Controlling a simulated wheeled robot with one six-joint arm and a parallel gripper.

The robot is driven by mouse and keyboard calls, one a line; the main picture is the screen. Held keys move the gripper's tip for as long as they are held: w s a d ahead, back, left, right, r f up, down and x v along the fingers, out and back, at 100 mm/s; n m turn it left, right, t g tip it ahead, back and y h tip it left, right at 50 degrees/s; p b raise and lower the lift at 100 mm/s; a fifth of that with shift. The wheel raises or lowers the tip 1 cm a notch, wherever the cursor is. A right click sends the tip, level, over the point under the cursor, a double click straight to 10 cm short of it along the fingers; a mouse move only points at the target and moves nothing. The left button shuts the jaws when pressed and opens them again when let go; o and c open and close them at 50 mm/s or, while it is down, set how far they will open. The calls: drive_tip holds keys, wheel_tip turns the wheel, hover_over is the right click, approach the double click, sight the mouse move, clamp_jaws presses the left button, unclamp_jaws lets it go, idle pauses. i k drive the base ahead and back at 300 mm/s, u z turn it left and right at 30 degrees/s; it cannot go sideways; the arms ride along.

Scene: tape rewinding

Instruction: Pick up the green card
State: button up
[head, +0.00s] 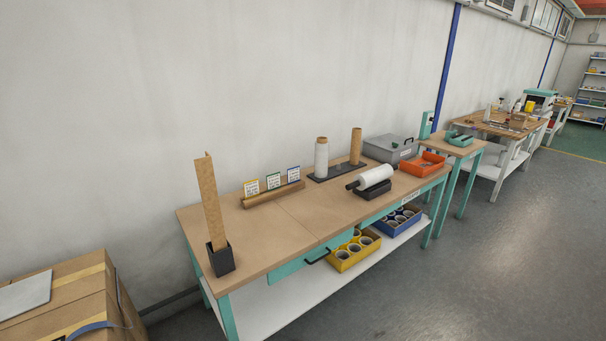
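The green card (273,181) is a small white card with a green border and dark marks. It stands upright in a slotted wooden holder (266,197) on the workbench, between a yellow-edged card (251,188) on its left and a blue-edged card (293,174) on its right. The three cards stand apart from each other. The holder hides their lower edges. My gripper is not in view.
On the workbench (297,216), a tall cardboard piece stands in a black holder (222,259) at the left front. Rolls on a dark base (337,171), a white roll (375,177), a grey case (391,149) and an orange tray (422,164) stand right. The floor (480,250) is clear.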

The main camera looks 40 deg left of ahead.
sight(273, 180)
drive_tip(key=u, duration=0.2)
drive_tip(key=i, duration=1.55)
drive_tip(key=u, duration=1.35)
drive_tip(key=i, duration=0.95)
drive_tip(key=u, duration=1.3)
drive_tip(key=i, duration=0.75)
